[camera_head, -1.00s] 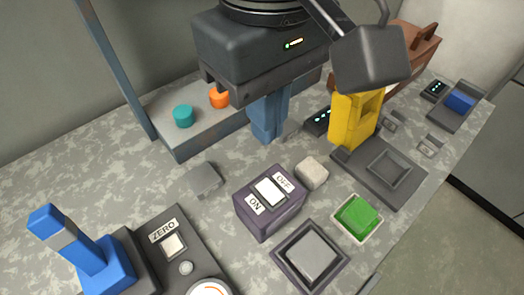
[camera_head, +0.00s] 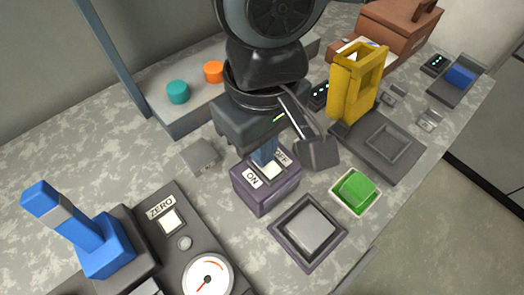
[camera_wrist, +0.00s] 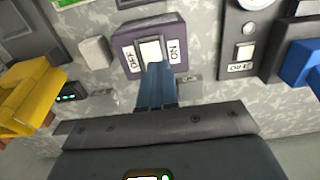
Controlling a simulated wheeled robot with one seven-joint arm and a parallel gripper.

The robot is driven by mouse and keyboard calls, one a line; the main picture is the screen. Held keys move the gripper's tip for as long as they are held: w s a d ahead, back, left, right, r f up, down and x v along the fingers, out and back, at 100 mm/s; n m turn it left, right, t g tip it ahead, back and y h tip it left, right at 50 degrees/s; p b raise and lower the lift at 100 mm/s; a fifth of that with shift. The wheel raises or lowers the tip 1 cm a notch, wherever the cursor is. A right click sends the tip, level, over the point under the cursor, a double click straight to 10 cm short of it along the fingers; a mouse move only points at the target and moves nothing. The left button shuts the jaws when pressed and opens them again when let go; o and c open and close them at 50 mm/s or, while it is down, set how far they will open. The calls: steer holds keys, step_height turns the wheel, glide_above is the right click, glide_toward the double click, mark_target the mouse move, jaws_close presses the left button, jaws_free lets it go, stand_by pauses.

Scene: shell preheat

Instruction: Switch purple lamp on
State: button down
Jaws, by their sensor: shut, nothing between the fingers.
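A purple box (camera_head: 265,195) with a white rocker switch (camera_head: 268,171) stands on the counter, labelled ON at its near left side and OFF at its far right side. It also shows in the wrist view (camera_wrist: 180,32), with the white rocker (camera_wrist: 151,50) between OFF on the left and ON on the right. My gripper (camera_head: 265,158) is shut and empty, its blue fingers at the rocker. In the wrist view the fingertips (camera_wrist: 158,66) overlap the rocker's lower edge; I cannot tell whether they touch. A grey square lamp in a dark purple frame (camera_head: 308,229) sits in front of the box.
A green button (camera_head: 354,190) and a yellow handle (camera_head: 354,85) are to the right. A blue lever (camera_head: 75,230) and a panel with a ZERO switch and gauge (camera_head: 207,278) are at lower left. A shelf with teal (camera_head: 177,91) and orange (camera_head: 214,72) knobs is behind.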

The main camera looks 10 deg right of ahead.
steer(key=shift+f, duration=1.35)
steer(key=shift+f, duration=0.2)
steer(key=shift+w+d+r+p, duration=0.25)
steer(key=shift+w+d+p, duration=0.2)
steer(key=shift+d+p, duration=0.15)
steer(key=shift+r+p, duration=0.5)
step_height(320, 180, up, 13)
steer(key=p, duration=0.3)
